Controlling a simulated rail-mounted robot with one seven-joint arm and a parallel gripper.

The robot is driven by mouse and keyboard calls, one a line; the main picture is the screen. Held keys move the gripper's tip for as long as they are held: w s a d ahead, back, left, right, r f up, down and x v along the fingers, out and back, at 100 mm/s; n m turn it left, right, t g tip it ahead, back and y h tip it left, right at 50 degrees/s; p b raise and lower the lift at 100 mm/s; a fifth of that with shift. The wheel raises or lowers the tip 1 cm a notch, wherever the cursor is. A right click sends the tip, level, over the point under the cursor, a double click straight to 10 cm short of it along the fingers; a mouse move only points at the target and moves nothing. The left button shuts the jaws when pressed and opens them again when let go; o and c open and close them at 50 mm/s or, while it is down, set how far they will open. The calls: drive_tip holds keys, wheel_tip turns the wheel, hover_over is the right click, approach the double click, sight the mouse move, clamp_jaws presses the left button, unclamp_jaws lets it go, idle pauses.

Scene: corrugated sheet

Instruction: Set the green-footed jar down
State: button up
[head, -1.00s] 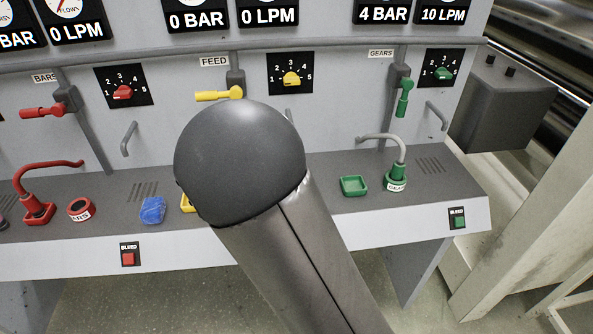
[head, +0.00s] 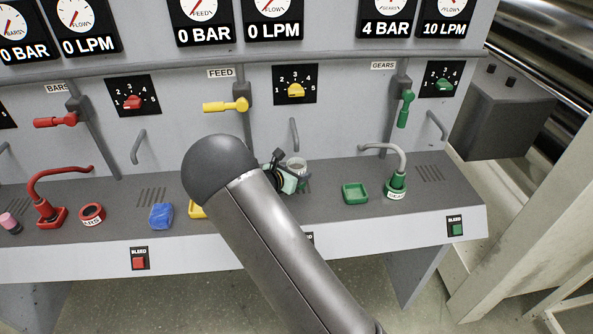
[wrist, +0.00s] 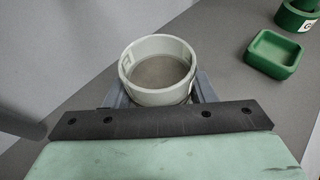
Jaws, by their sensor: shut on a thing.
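The jar (head: 296,166) shows in the head view as a pale, open-topped cylinder with a bit of green near its base, just right of my arm and above the console ledge. In the wrist view the jar (wrist: 183,95) is a pale round cup with a grey-brown inside; its foot is hidden. My gripper (head: 284,177) is shut on the jar, with a grey finger on either side of it. The jar looks upright and close to the ledge. I cannot tell whether it touches the ledge.
A green square tray (head: 355,193) and a green socket with a hose (head: 396,187) stand right of the jar. A blue block (head: 161,216) and a yellow tray (head: 196,211) lie left. A handle (head: 294,134) is on the panel behind. The grey ledge between jar and green tray is clear.

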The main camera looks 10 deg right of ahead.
drive_tip(key=shift+f, duration=0.15)
drive_tip(key=shift+f, duration=0.1)
drive_tip(key=shift+f+b, duration=0.15)
drive_tip(key=shift+b, duration=0.15)
drive_tip(key=o, duration=1.1)
drive_tip(key=shift+r, duration=0.2)
